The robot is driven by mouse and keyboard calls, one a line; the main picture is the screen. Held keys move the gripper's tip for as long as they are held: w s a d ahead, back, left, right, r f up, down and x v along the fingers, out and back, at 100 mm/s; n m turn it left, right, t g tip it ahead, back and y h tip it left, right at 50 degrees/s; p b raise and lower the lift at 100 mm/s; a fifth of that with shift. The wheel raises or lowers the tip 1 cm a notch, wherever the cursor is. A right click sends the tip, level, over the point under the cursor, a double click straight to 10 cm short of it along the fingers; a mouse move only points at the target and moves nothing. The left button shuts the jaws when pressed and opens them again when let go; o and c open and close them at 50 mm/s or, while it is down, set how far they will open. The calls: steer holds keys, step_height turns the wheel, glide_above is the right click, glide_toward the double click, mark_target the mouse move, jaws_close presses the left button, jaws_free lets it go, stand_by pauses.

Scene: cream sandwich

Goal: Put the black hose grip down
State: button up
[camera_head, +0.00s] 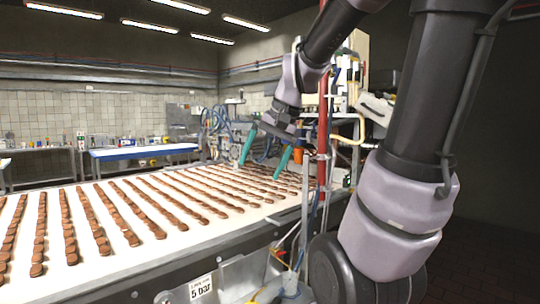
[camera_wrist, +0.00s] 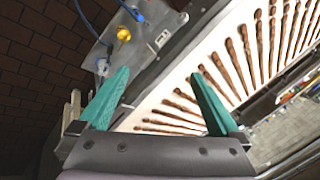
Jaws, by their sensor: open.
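My gripper (camera_head: 259,172) is open, its two teal fingers spread and pointing down above the far right part of the conveyor in the head view. In the wrist view my gripper (camera_wrist: 161,72) shows nothing held between the fingers. I cannot make out the black hose grip in either view.
The white conveyor (camera_head: 150,254) carries many rows of brown biscuits. A red post (camera_head: 323,125) and blue hoses (camera_head: 216,118) stand close to my arm. The wrist view shows a metal panel with a yellow knob (camera_wrist: 124,34). A blue-topped table (camera_head: 145,151) is behind.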

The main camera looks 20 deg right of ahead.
steer(key=s+r+n+t+h, duration=0.1)
steer(key=s+r+n+t, duration=0.1)
steer(key=s, duration=0.5)
steer(key=shift+a+r+t, duration=0.4)
steer(key=shift+r, duration=0.05)
stand_by(0.8)
